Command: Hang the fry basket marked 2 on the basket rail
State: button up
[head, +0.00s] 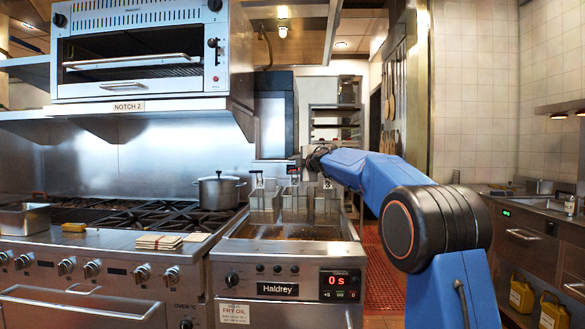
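Several wire fry baskets stand in a row at the back of the Haldrey fryer (290,262): a left basket (265,206), a middle basket (294,206) and a right basket (328,208). The basket rail is not clearly visible behind the baskets.
The fryer's oil well (290,232) lies in front of the baskets; its display reads 0 s. A range (110,235) with a steel pot (218,191) stands to the left, under a salamander grill (140,50). Yellow jugs (522,294) stand at the right. A red floor mat (378,270) lies beside the fryer.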

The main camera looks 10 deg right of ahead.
jog(key=s+d+r+m+t+h, duration=0.1)
jog(key=s+d+r+m, duration=0.1)
jog(key=s, duration=0.8)
jog(key=s+d+r+m+h, duration=0.1)
jog(key=s+d, duration=0.2)
jog(key=s, duration=0.8)
jog(key=s+d+f+m+g+h, duration=0.1)
jog(key=s+d+f+m+h, duration=0.1)
jog(key=s+f+m+h, duration=0.3)
jog(key=s+d+f+m, duration=0.1)
jog(key=s+d+m, duration=0.25)
jog(key=s, duration=0.35)
jog(key=s+a+f+m+g, duration=0.1)
jog(key=s+f+m+g, duration=0.6)
jog(key=s+f, duration=1.45)
jog(key=s+a+f+g+y, duration=0.1)
jog(key=s+a+f, duration=0.3)
jog(key=s+f, duration=0.4)
jog(key=s+a+f+m+g+y, duration=0.1)
jog(key=s+a+f+g+y, duration=0.1)
jog(key=s+f, duration=0.6)
jog(key=s+a+g, duration=0.1)
jog(key=a, duration=0.1)
jog(key=shift+a+f, duration=0.35)
jog(key=shift+a, duration=0.05)
